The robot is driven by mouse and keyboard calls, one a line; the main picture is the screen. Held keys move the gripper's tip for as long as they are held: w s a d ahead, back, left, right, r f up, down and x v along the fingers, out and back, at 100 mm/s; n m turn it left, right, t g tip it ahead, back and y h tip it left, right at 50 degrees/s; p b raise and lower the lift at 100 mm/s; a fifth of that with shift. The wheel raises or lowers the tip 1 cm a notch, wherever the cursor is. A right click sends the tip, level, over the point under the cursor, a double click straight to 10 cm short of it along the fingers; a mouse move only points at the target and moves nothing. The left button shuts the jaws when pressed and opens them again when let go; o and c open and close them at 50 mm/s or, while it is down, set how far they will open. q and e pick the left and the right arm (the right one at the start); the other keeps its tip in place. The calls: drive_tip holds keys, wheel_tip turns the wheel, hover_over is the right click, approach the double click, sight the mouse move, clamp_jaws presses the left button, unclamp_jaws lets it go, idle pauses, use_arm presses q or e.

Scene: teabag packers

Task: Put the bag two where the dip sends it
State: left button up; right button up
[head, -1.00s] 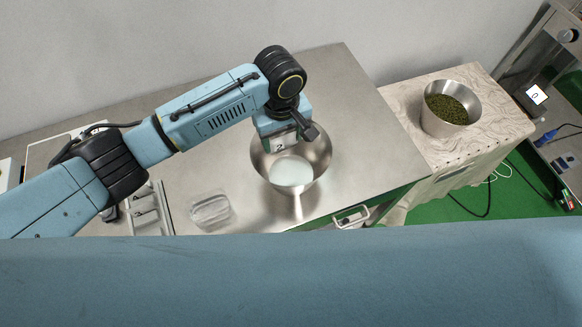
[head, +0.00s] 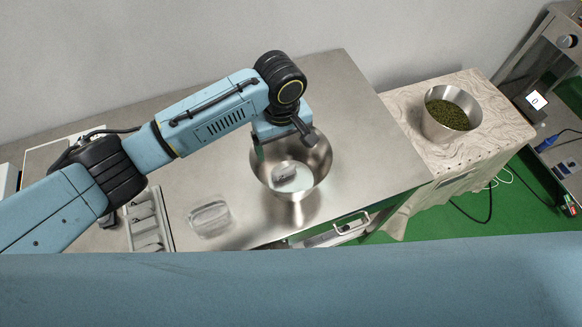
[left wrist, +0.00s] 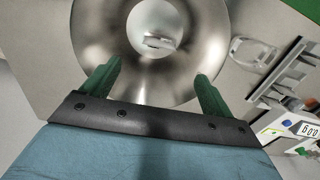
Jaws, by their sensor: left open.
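Bag two (head: 284,172) is a small pale packet with a dark edge. It lies in the white liquid at the bottom of a steel bowl (head: 322,166) on the steel table. In the left wrist view the bag (left wrist: 160,42) rests within the bowl's pale centre, and no number can be read on it. My left gripper (head: 280,142) is over the bowl's back part, above the bag. In the wrist view its two green fingers (left wrist: 157,85) are spread with nothing between them. My right gripper is not in view.
A slotted metal rack (head: 150,222) and a clear dish (head: 209,216) stand left of the bowl. A steel bowl of green leaves (head: 449,112) stands on a cloth-covered stand (head: 480,146) at the right. A handled drawer (head: 350,223) shows at the table's front edge.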

use_arm(q)
wheel_tip(320, 180, up, 13)
drive_tip(key=shift+p, duration=0.45)
drive_tip(key=shift+f, duration=0.15)
